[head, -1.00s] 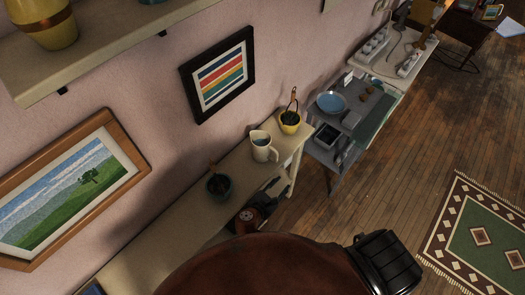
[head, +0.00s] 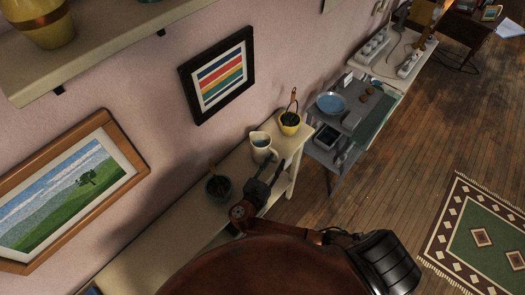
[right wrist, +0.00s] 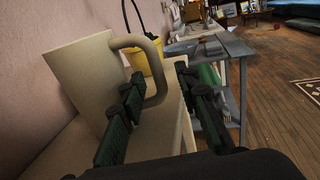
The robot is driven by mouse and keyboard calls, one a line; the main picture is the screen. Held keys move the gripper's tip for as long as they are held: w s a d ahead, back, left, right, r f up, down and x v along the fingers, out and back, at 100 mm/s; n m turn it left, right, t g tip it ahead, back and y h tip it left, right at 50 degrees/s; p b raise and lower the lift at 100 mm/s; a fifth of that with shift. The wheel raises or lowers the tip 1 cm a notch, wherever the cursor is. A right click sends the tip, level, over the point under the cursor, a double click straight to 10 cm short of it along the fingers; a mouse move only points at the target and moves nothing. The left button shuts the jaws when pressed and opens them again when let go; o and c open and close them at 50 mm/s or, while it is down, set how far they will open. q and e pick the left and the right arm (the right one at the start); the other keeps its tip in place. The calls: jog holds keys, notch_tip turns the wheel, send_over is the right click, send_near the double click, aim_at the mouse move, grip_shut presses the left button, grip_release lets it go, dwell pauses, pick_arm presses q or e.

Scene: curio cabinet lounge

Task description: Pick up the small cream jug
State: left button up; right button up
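The small cream jug (head: 261,154) stands upright on the narrow cream shelf table, between a yellow pot and a dark teal pot. In the right wrist view the jug (right wrist: 78,85) fills the left side, with its handle facing my gripper. My right gripper (head: 270,174) is open, just in front of the jug on its handle side. In the right wrist view its fingers (right wrist: 158,80) are apart, one in front of the jug body and one right of the handle. The handle shows between them; contact cannot be told. My left gripper is not in view.
The yellow pot (head: 290,124) with a tall handle stands close behind the jug. The dark teal pot (head: 218,188) is to its left, near my right arm. A grey table (head: 342,150) with a blue plate (head: 331,103) stands beyond.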

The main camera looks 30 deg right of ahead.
jog(key=shift+x, duration=0.75)
grip_shut()
